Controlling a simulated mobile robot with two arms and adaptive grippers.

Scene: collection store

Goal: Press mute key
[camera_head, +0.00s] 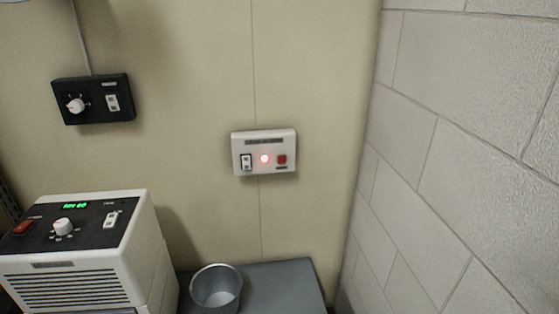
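Neither gripper is in view, and nothing touches the box.
A black control box (93,99) with a white knob and switch hangs on the wall at upper left. A white appliance (80,250) with a green display stands at lower left. A metal bucket (216,288) sits on a grey surface (285,283). A block wall (460,150) bounds the right.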

